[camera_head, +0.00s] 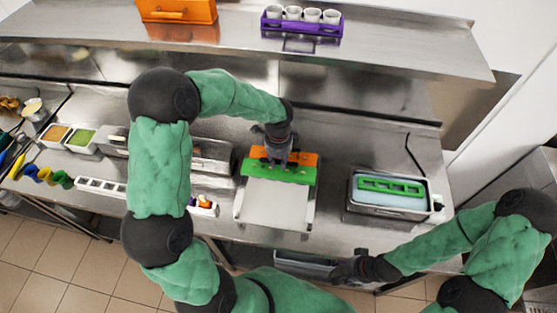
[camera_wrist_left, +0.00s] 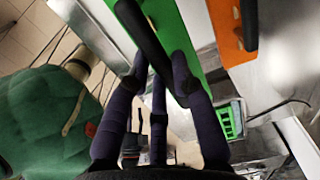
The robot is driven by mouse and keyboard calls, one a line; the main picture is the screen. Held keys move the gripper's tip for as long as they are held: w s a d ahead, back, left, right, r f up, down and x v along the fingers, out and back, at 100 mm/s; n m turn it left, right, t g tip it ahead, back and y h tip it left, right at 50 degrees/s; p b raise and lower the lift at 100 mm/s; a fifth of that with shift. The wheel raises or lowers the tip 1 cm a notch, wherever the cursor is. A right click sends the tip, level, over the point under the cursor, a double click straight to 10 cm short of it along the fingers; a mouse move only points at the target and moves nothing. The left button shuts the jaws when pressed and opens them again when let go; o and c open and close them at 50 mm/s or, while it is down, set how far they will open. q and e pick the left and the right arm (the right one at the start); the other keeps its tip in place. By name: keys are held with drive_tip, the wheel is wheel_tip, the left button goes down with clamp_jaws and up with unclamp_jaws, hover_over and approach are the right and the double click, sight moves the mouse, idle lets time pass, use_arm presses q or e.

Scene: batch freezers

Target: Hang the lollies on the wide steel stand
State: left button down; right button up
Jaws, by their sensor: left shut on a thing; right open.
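The wide steel stand (camera_head: 272,204) is a pale, broad frame in the middle of the counter. A green bar (camera_head: 289,174) lies across its back edge, with an orange bar (camera_head: 302,159) just behind it. My left gripper (camera_head: 277,157) is above these bars. In the left wrist view its dark fingers (camera_wrist_left: 160,92) close around a black handle (camera_wrist_left: 148,38) over the green bar (camera_wrist_left: 182,35). The orange bar (camera_wrist_left: 228,30) lies alongside. Any lollies under the bars are hidden. My right gripper (camera_head: 352,270) is open and empty near the counter's front edge.
A steel tub (camera_head: 386,204) with a green rack (camera_head: 390,186) stands right of the stand. Steel containers (camera_head: 212,158) and a small white tray (camera_head: 203,207) are on the left. An upper shelf (camera_head: 375,55) overhangs the back, holding an orange box and purple cup rack.

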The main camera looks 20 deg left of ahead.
sight(279, 171)
use_arm(q)
drive_tip(key=shift+f+b, duration=1.9)
drive_tip(key=shift+f, duration=0.85)
idle(1.7)
drive_tip(key=c, duration=1)
unclamp_jaws()
wheel_tip(279, 171, up, 12)
drive_tip(key=shift+r, duration=0.1)
drive_tip(key=shift+s, duration=0.1)
